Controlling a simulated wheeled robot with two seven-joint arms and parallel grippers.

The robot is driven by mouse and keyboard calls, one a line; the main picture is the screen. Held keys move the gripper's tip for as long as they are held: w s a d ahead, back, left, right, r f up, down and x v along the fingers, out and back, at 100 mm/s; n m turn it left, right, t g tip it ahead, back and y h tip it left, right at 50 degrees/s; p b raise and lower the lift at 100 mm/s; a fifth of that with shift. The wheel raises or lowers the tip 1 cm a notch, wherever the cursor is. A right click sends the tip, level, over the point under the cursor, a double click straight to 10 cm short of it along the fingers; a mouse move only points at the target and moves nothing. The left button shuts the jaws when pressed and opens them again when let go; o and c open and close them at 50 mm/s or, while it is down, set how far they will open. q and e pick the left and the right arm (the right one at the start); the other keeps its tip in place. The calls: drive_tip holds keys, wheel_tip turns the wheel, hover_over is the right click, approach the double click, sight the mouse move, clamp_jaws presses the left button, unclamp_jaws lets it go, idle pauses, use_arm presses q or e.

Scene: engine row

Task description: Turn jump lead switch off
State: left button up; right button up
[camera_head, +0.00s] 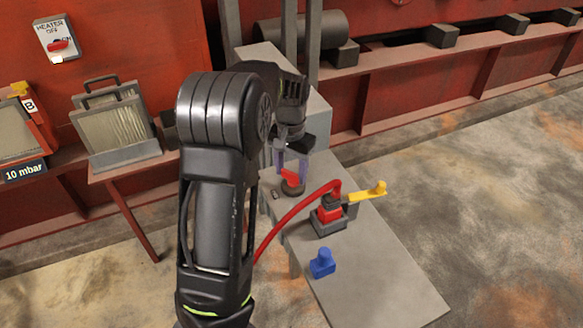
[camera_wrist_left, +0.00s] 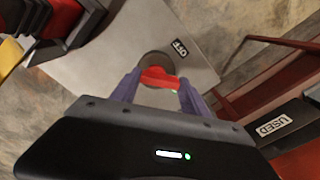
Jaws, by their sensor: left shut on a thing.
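The jump lead switch is a red handle (camera_head: 291,178) on a dark round base on the grey bench top (camera_head: 385,275). The handle also shows in the left wrist view (camera_wrist_left: 160,78), lying roughly crosswise over its round base. My left gripper (camera_head: 291,170) reaches down from above, its purple fingers shut on the red handle, one on each side of it. In the left wrist view a small black label (camera_wrist_left: 180,47) lies beside the base, too small to read surely. My right gripper is not in view.
A red and black block (camera_head: 329,214) with a yellow lever (camera_head: 368,192) and a red cable (camera_head: 290,215) stands right of the switch. A blue piece (camera_head: 322,263) sits in front. A pale box (camera_head: 262,55) rises behind. The right side of the bench top is clear.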

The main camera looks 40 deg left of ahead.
use_arm(q)
drive_tip(key=n+p, duration=0.1)
drive_tip(key=n, duration=0.4)
drive_tip(key=shift+s+r+n, duration=0.1)
drive_tip(key=shift+r+n, duration=0.05)
drive_tip(key=shift+n, duration=0.15)
drive_tip(key=n+p, duration=0.1)
drive_tip(key=n, duration=0.4)
drive_tip(key=shift+d+p, duration=0.15)
drive_tip(key=shift+p, duration=0.25)
drive_tip(key=shift+n, duration=0.3)
drive_tip(key=o, duration=1.4)
drive_tip(key=shift+s, duration=0.15)
